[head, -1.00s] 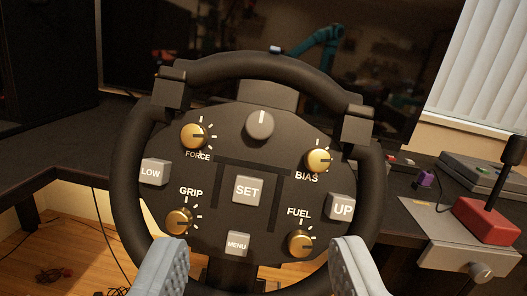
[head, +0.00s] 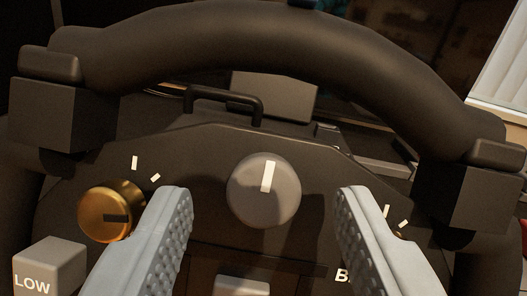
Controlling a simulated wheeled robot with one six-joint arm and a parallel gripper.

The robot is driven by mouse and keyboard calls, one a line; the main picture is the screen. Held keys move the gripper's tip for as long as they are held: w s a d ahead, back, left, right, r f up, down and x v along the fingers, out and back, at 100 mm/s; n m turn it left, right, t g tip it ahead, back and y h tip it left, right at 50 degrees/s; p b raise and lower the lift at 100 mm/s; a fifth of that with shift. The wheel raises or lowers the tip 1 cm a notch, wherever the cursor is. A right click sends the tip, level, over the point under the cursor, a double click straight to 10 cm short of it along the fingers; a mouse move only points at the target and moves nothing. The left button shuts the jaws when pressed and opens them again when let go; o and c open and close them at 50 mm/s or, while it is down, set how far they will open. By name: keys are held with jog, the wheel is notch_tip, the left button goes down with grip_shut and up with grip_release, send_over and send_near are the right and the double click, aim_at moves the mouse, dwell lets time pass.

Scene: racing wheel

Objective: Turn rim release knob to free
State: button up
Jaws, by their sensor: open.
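The rim release knob, which I take to be the grey round knob (head: 263,192), sits at the top middle of the wheel's dark face plate (head: 215,150). Its white pointer line points almost straight up. My gripper (head: 263,200) is open, with one grey ridged finger to the left of the knob and one to the right. There is a clear gap on both sides and neither finger appears to touch it. The black wheel rim (head: 270,38) arches above the knob.
A gold knob (head: 108,214) is left of my left finger, with a grey LOW button (head: 48,268) below it. The right finger covers most of the BIAS label and its knob. A black handle (head: 225,100) stands behind the plate. Dark blocks flank the rim.

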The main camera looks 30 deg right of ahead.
jog(key=shift+w+d, duration=0.3)
jog(key=shift+w, duration=0.35)
jog(key=shift+c, duration=0.2)
jog(key=c, duration=0.9)
